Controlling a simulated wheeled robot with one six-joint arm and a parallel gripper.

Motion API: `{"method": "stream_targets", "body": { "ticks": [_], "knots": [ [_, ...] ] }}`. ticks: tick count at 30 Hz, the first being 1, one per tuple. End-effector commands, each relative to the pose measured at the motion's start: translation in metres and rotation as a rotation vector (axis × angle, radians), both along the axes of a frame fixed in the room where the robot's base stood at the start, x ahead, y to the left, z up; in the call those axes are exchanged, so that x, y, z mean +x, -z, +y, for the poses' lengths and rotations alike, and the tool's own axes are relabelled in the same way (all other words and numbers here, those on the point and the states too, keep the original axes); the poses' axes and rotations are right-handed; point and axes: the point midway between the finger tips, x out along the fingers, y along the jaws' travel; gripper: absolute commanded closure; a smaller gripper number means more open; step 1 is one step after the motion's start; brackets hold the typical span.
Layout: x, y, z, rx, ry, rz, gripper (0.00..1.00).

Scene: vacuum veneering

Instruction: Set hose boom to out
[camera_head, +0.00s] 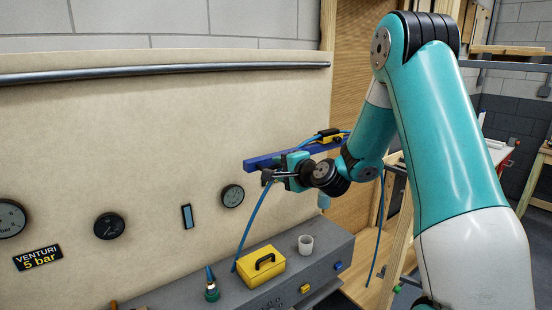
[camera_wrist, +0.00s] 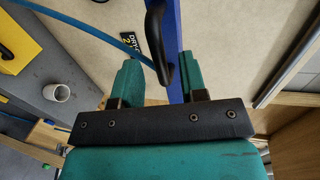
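The hose boom (camera_head: 262,162) is a blue bar standing out from the beige wall panel, with a blue hose hanging from it. In the wrist view the blue bar (camera_wrist: 174,20) runs up the middle, with a curved black handle (camera_wrist: 154,32) beside it. My gripper (camera_head: 276,174) is at the boom in the head view. In the wrist view my gripper (camera_wrist: 160,68) has its two teal fingers apart, with the lower end of the handle between them. A gap shows on the left side of the handle. Contact on the right side cannot be told.
Below is a grey bench (camera_head: 190,294) with a yellow box (camera_head: 260,268), a white cup (camera_head: 305,244) and a teal-and-blue fitting (camera_head: 211,287). Gauges (camera_head: 109,226) are on the panel. A wooden frame (camera_head: 355,60) stands right of the panel.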

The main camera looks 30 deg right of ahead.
Motion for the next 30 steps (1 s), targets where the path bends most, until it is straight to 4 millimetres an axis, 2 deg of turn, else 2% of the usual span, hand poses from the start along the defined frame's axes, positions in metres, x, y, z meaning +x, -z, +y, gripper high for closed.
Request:
{"method": "stream_targets", "body": {
  "ticks": [3, 6, 16, 21, 30],
  "knots": [
    [0.015, 0.001, 0.0, 0.0, -0.001, 0.001, 0.61],
    [0.022, 0.003, 0.0, 0.001, 0.0, 0.0, 0.61],
    [0.025, 0.006, 0.0, 0.0, 0.001, 0.0, 0.61],
    [0.025, 0.006, 0.0, 0.001, 0.001, 0.0, 1.0],
    [0.024, 0.006, 0.002, 0.001, -0.006, 0.0, 1.0]
  ]
}}
